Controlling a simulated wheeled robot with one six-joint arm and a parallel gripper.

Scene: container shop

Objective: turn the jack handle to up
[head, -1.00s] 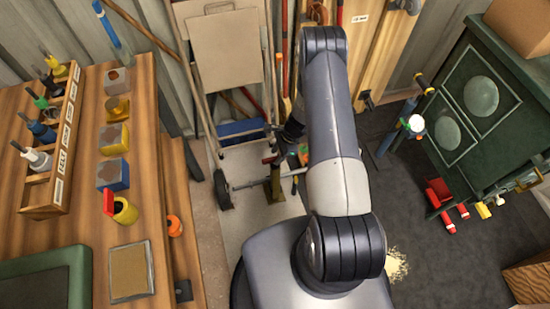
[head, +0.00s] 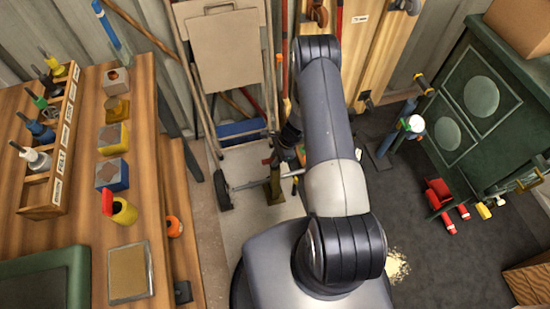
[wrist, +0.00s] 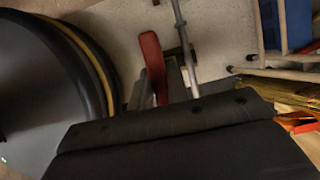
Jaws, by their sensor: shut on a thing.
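The jack (head: 274,186) stands on the pale floor strip, a small olive-brown post on a flat base, with a thin grey bar running sideways from it. My gripper (head: 289,140) is beside and above it, mostly hidden by my arm in the head view. In the wrist view, the dark gripper body (wrist: 165,105) fills the bottom and hides the fingertips. A red curved piece (wrist: 152,55), apparently the jack handle, rises from the jaws, with a grey rod (wrist: 181,25) just right of it. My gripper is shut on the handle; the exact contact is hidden.
A folded cart (head: 225,55) with a blue part leans on the wall behind. A wooden bench (head: 75,235) with bottles stands at left, a green cabinet (head: 480,100) at right. Dark floor (head: 400,200) lies open between my arm and the cabinet.

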